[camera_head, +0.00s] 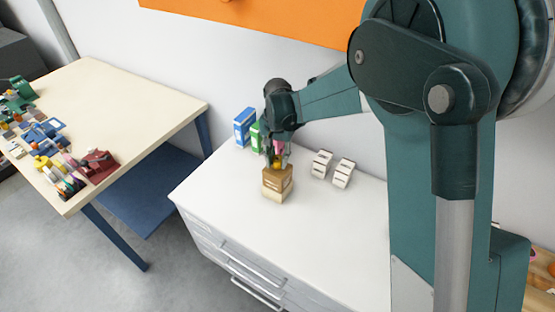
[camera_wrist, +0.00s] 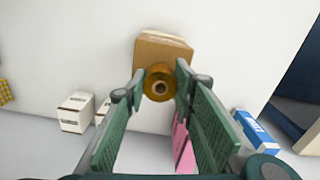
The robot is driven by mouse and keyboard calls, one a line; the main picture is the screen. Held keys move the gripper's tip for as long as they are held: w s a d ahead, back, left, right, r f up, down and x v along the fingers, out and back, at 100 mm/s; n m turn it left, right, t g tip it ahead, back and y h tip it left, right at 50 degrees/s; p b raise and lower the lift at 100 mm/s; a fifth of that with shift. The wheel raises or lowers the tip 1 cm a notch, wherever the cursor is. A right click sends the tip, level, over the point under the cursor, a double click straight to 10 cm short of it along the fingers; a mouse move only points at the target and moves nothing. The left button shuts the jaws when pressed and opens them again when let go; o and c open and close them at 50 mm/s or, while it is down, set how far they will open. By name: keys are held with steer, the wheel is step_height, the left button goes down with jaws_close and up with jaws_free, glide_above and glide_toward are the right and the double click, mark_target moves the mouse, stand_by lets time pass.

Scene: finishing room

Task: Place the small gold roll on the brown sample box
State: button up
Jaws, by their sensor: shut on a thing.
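The small gold roll (camera_wrist: 159,85) is between the fingertips of my gripper (camera_wrist: 158,86) in the wrist view, its round end and dark centre hole showing. My gripper is shut on it. The brown sample box (camera_head: 277,186) stands on the white cabinet top, directly below my gripper (camera_head: 276,163) in the head view. The box also shows just beyond the roll in the wrist view (camera_wrist: 165,50). In the head view the roll (camera_head: 278,164) appears at the top of the box. I cannot tell whether they touch.
Two white boxes (camera_head: 321,164) (camera_head: 343,173) stand to the right of the brown box. A blue box (camera_head: 244,128), a green box (camera_head: 256,135) and a pink item (camera_wrist: 183,147) are behind. The cabinet top (camera_head: 240,200) is clear in front. A cluttered table (camera_head: 130,95) stands left.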

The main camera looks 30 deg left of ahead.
steer(key=shift+f, duration=0.55)
steer(key=shift+f, duration=0.15)
steer(key=o, duration=0.9)
steer(key=shift+r, duration=2.15)
